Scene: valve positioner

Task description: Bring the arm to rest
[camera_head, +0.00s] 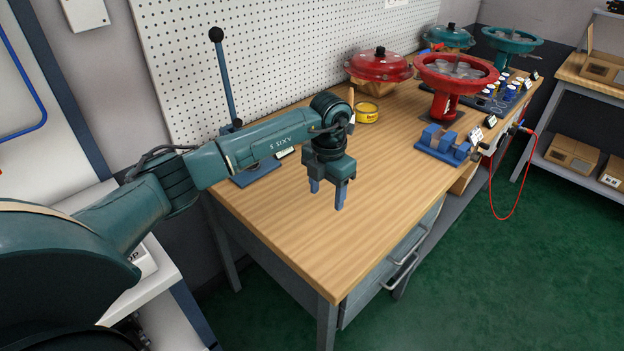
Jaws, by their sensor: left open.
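My left arm comes in from the left and reaches over the near left part of the wooden workbench (290,241). My left gripper (327,199) points down above the bench top. Its two blue fingers are apart with nothing between them. A lever with a black ball knob (225,75) stands behind the arm, its blue base plate (254,175) partly hidden by the arm. My right gripper is not in view.
A blue block fixture (443,145), a yellow tin (367,112), a red handwheel actuator (455,75) and a red-lidded unit (379,66) stand farther right. Teal units are at the back. A red cable (491,190) hangs off the edge. The bench's near front is clear.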

